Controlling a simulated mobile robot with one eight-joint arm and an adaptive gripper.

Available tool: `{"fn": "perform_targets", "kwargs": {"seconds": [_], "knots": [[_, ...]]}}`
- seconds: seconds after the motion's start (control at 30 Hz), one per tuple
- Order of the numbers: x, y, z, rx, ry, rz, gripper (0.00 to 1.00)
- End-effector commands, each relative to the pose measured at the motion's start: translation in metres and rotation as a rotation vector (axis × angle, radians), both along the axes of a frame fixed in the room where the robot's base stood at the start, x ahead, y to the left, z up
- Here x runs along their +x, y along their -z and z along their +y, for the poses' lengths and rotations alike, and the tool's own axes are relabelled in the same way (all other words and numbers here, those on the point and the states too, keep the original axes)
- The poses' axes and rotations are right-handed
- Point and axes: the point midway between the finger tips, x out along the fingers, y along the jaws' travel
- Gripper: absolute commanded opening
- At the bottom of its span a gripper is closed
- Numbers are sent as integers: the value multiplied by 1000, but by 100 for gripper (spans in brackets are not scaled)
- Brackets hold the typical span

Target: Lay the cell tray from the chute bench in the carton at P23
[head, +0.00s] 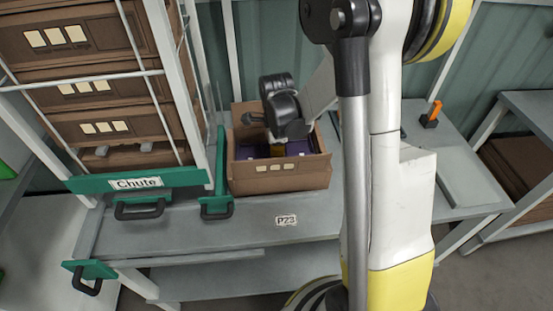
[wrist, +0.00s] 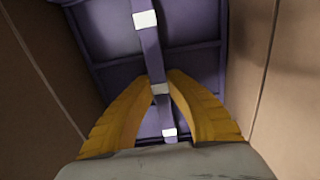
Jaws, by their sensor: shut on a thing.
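The purple cell tray (wrist: 195,40) lies inside the open carton (head: 278,182), seen from above in the wrist view between the brown carton walls. It also shows as a purple strip inside the carton in the head view (head: 298,147). My gripper (wrist: 160,88) has its yellow fingers shut on the tray's central bar. In the head view my gripper (head: 278,150) reaches down into the carton, mostly hidden by the wrist and the front wall. The carton stands upright on the bench behind the P23 label (head: 286,220). Whether the tray rests on the carton floor cannot be told.
A chute rack of stacked brown cartons (head: 100,85) with a green Chute sign (head: 135,183) stands at the left. The grey bench (head: 215,235) is clear in front.

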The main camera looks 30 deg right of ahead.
Motion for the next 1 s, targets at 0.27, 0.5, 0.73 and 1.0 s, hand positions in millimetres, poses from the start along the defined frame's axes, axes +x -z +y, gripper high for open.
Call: {"fn": "perform_targets", "kwargs": {"seconds": [0.27,0.5,0.73,1.0], "knots": [[0,5,0,0,0,0,0],[0,7,0,0,0,0,21],[0,7,0,0,0,0,37],[0,7,0,0,0,0,22]]}}
